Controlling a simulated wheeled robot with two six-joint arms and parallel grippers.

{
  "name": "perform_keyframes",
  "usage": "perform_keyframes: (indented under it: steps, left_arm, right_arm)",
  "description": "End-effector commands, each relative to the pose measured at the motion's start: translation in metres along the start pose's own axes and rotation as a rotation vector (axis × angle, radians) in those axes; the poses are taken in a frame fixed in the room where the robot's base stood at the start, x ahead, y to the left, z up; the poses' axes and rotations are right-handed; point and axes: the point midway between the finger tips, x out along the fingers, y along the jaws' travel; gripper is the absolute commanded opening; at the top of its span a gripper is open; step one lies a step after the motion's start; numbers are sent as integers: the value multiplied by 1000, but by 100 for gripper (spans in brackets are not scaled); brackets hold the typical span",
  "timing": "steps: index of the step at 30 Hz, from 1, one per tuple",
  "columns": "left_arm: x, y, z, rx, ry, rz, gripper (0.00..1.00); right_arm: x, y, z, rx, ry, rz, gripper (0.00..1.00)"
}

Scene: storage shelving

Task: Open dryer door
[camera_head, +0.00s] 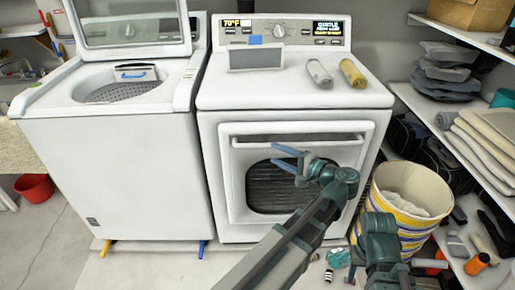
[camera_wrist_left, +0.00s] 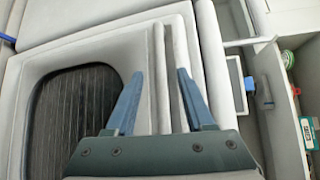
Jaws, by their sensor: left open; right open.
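The white dryer (camera_head: 295,95) stands right of the washer. Its front door (camera_head: 240,190) has a dark window (camera_head: 262,192) and a bar handle (camera_head: 290,141) along the top, and it looks shut in the head view. My left gripper (camera_head: 285,158) is open in front of the door, just below the handle and over the window's upper part. In the left wrist view my left gripper (camera_wrist_left: 158,88) has its fingers apart, with pale upright strips of the door (camera_wrist_left: 165,75) between them; contact cannot be told. My right arm shows low on the right; its fingers are not visible.
A washer (camera_head: 120,160) with its lid up stands left. A striped basket (camera_head: 408,195) stands right of the dryer, beside shelves (camera_head: 470,165) with folded cloths. Small items (camera_head: 338,258) lie on the floor.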

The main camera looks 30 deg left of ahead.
Motion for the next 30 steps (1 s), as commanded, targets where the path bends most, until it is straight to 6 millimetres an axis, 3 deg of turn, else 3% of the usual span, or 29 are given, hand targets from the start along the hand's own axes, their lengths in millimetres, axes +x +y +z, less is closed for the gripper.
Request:
perform_keyframes:
  steps: [6,12,18,28,30]
  left_arm:
    - [46,2,0,-1,-3,1,53]
    - [76,1,0,0,-2,1,53]
    - [90,1,0,0,0,1,53]
    - [93,0,0,0,1,1,53]
    - [93,0,0,0,1,1,44]
  right_arm:
    - [8,-1,0,0,0,0,50]
    - [11,-1,-1,0,0,0,50]
    - [13,-1,-1,0,0,0,50]
    - [13,-1,-1,0,0,0,50]
    - [13,-1,-1,0,0,0,50]
